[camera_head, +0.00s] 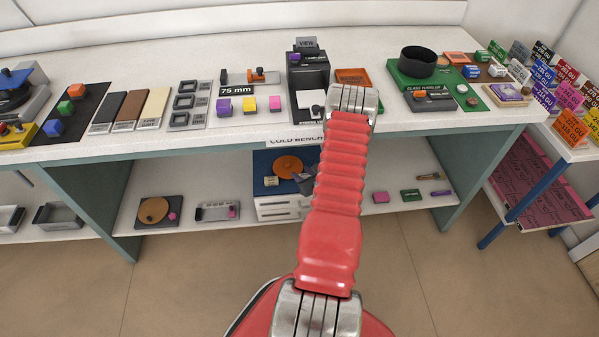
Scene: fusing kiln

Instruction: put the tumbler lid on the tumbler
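A black open-topped round drum (418,61) stands on a green base at the right of the bench; the label in front seems to read glass tumbler, so I take it for the tumbler. No lid shows on its top. I cannot tell for sure which thing is the tumbler lid. My red arm rises through the middle of the view to a metal joint in front of the bench edge. A dark grey angular piece (306,182) beside the arm may be part of my gripper. The rest is hidden behind the arm, and its opening cannot be seen.
The white bench (75,72) holds colour bars, blocks and a black device (308,72). The lower shelf holds a plate with a brown disc (153,210) and a blue-topped unit with an orange disc (289,166). A sign rack (570,90) stands right. The front floor is clear.

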